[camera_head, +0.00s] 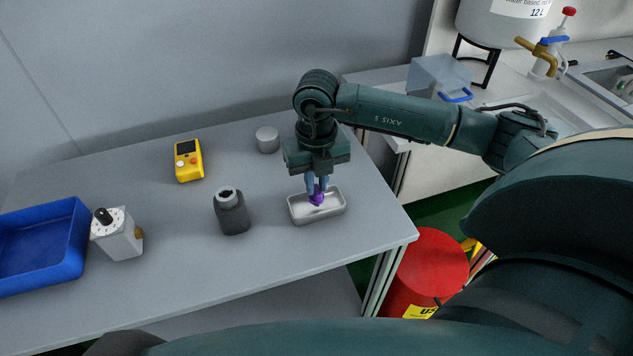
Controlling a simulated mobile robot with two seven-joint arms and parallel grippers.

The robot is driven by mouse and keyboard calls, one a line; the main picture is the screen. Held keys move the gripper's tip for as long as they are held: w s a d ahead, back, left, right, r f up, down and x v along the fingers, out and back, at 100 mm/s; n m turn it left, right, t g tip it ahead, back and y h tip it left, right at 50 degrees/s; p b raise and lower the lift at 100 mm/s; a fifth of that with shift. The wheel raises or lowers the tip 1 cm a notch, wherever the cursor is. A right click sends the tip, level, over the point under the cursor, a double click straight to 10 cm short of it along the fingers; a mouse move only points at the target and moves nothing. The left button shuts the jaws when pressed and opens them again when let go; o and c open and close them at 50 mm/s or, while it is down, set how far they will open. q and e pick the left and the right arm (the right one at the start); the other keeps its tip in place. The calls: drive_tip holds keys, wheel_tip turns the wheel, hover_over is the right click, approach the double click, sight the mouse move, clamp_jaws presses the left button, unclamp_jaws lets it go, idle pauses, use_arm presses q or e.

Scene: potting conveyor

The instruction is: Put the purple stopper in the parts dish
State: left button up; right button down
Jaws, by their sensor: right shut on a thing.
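The purple stopper (317,198) is between the fingertips of my right gripper (317,187), which is shut on it. The gripper points down over the parts dish (301,217), a small shallow metal tray with rounded corners near the table's right side. The stopper appears inside the dish's outline, low over its floor; I cannot tell whether it touches the bottom. The fingers hide part of the stopper and of the dish's back rim. My left gripper is not in view.
A dark grey bottle (232,214) stands left of the dish, and a small grey cylinder (267,139) stands behind it. A yellow meter (189,160), a white box with a black knob (118,236) and a blue bin (74,220) are farther left. A red drum (432,262) stands beyond the table's right edge.

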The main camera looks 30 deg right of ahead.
sight(316, 189)
drive_tip(key=shift+f, duration=0.45)
drive_tip(key=shift+f, duration=0.2)
drive_tip(key=c, duration=1.4)
unclamp_jaws()
drive_tip(key=shift+c, duration=0.2)
drive_tip(key=shift+r, duration=0.2)
wheel_tip(316, 189, up, 12)
